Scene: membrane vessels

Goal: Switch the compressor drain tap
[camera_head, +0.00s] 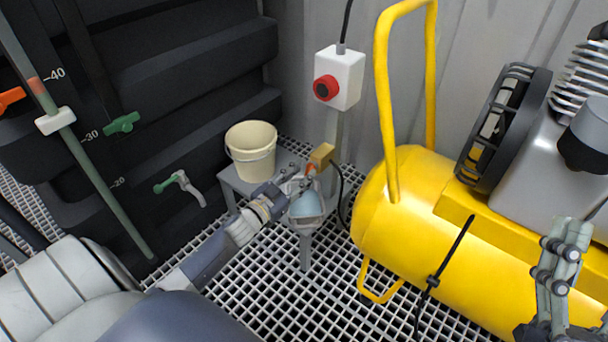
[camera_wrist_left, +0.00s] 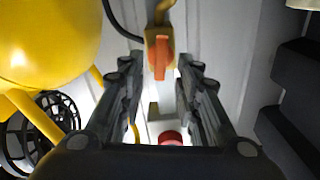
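The compressor drain tap is a brass block (camera_head: 321,157) with an orange handle (camera_head: 309,169), on a dark hose beside the yellow compressor tank (camera_head: 400,210). In the left wrist view the orange handle (camera_wrist_left: 160,60) hangs upright in front of the brass body (camera_wrist_left: 152,38). My left gripper (camera_head: 298,183) is close to the tap. In the left wrist view its fingers stand apart, one on each side of the handle, with visible gaps and nothing held. My right gripper (camera_head: 565,250) is at the lower right before the tank, its finger gap unclear.
A cream bucket (camera_head: 251,155) stands on a grey stand left of the tap. A pale funnel-like piece (camera_head: 307,204) is below my left gripper. Green-handled taps (camera_head: 170,183) are on the black tank.

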